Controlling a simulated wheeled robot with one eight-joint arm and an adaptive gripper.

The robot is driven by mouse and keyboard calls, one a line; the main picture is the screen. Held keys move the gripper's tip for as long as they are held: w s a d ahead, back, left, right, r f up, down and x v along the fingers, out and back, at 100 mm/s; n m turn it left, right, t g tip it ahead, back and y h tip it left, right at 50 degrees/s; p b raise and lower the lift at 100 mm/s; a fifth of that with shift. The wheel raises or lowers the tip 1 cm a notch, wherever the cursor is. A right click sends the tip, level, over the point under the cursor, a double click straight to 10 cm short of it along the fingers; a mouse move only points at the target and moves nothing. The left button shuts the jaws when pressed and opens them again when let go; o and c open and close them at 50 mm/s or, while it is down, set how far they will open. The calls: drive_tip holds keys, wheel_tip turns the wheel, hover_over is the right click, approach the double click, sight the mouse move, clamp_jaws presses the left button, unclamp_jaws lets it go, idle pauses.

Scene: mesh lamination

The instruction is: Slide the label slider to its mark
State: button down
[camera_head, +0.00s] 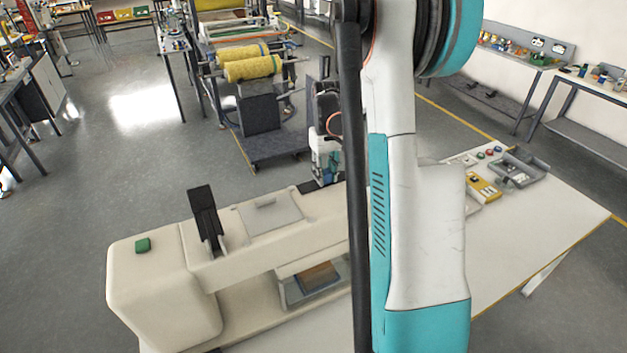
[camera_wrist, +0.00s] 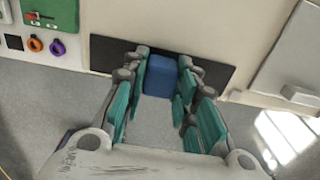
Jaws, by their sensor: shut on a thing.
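The label slider appears to be a blue block (camera_wrist: 161,76) on a dark strip (camera_wrist: 108,52) set along the edge of a cream machine (camera_head: 150,280). My gripper (camera_wrist: 161,84) has its teal fingers on both sides of the blue block and is shut on it. In the head view my gripper (camera_head: 327,166) points down at the far edge of the machine, partly behind my arm. The block cannot be made out there. I cannot make out the mark in either view.
In the wrist view a green panel (camera_wrist: 50,12) with a red-handled control and orange and purple knobs (camera_wrist: 47,45) lies left of the strip. A black upright bracket (camera_head: 205,215) and a lidded hatch (camera_head: 268,212) stand on the machine. A cart with yellow rolls (camera_head: 252,68) stands beyond.

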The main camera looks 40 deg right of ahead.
drive_tip(key=shift+a, duration=0.25)
drive_tip(key=c, duration=1.3)
unclamp_jaws()
wheel_tip(320, 180, up, 12)
drive_tip(key=shift+r, duration=0.1)
